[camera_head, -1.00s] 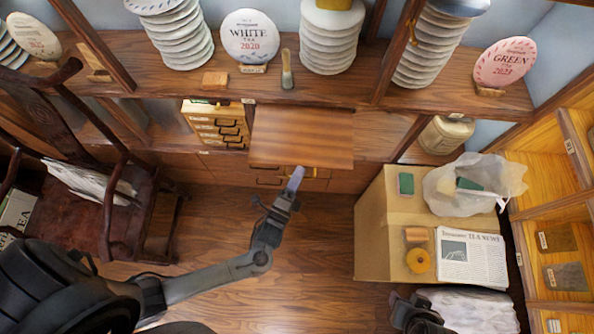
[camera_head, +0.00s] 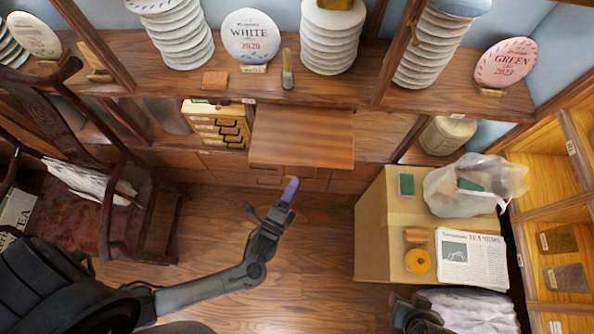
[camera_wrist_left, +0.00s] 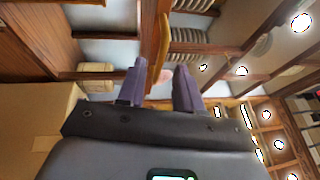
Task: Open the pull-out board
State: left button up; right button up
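The pull-out board (camera_head: 301,138) is a flat brown wooden panel. It sticks out from the cabinet front below the shelf, near the middle of the head view. My left gripper (camera_head: 291,186) is in front of the board's front edge and a little lower in the picture, apart from it. In the left wrist view its two purple fingers (camera_wrist_left: 158,88) stand apart with nothing held. The board's edge (camera_wrist_left: 160,48) shows nearly edge-on beyond the gap. My right gripper (camera_head: 418,314) shows only partly at the bottom of the head view; its fingers are unclear.
A small drawer chest (camera_head: 217,124) stands just left of the board. A dark wooden chair (camera_head: 85,205) is at left. A cardboard box (camera_head: 385,235) with a newspaper (camera_head: 470,258) and plastic bag (camera_head: 475,185) is at right. The floor (camera_head: 315,275) between is clear.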

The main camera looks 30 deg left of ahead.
pick_arm(q)
jog(key=s+f, duration=0.1)
jog(key=s, duration=0.6)
jog(key=shift+d, duration=0.25)
jog(key=w+a+n+g+h, duration=0.1)
jog(key=w+a+n+g, duration=0.1)
jog(key=w+n+g, duration=0.5)
jog(key=s+a+r+n+g, duration=0.2)
jog(key=s+r+n+g, duration=0.2)
jog(key=s+n+g, duration=0.15)
jog(key=s+a+r+n+g, duration=0.2)
jog(key=s+r+n+g, duration=0.2)
jog(key=s, duration=0.3)
notch_tip(320, 180, up, 21)
jog(key=p, duration=2)
jog(key=shift+s+d+h+p, duration=0.15)
jog(key=shift+d+h+p, duration=0.15)
jog(key=shift+p, duration=0.1)
